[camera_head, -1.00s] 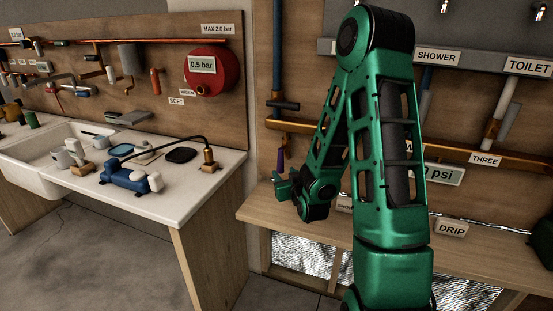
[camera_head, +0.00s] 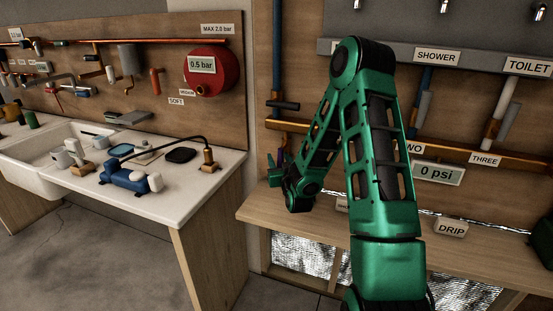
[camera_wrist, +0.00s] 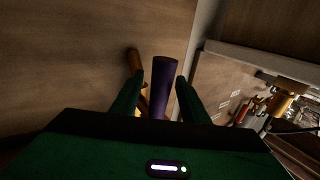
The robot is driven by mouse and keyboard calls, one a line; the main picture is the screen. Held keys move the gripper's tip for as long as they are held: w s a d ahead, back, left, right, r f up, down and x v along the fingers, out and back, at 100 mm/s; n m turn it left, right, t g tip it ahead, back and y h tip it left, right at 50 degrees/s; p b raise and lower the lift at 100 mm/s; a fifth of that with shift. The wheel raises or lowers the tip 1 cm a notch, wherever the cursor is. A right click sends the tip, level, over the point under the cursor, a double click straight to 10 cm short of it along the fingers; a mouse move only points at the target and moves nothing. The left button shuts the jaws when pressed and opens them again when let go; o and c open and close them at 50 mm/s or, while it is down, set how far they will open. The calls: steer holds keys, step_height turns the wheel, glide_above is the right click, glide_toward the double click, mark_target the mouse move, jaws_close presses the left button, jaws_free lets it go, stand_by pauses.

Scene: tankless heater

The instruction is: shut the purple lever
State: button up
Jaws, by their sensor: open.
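The purple lever (camera_wrist: 164,85) shows in the wrist view as a dark purple bar standing between the two green fingers of my gripper (camera_wrist: 157,95). A gap shows between it and each finger, and its lower end is hidden by my gripper body. In the head view, my gripper (camera_head: 275,172) is at the copper pipework on the wooden panel, left of my green arm. Only a small bit of the purple lever (camera_head: 281,155) shows there, just above my gripper. My gripper is open around the lever.
A copper pipe (camera_head: 300,126) runs across the panel above my gripper, with a dark blue upright pipe (camera_head: 277,60) at its left. A wooden bench (camera_head: 265,208) lies below. The white sink counter (camera_head: 200,192) stands to the left.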

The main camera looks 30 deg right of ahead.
steer(key=shift+x, duration=0.95)
steer(key=shift+c, duration=0.6)
jaws_close()
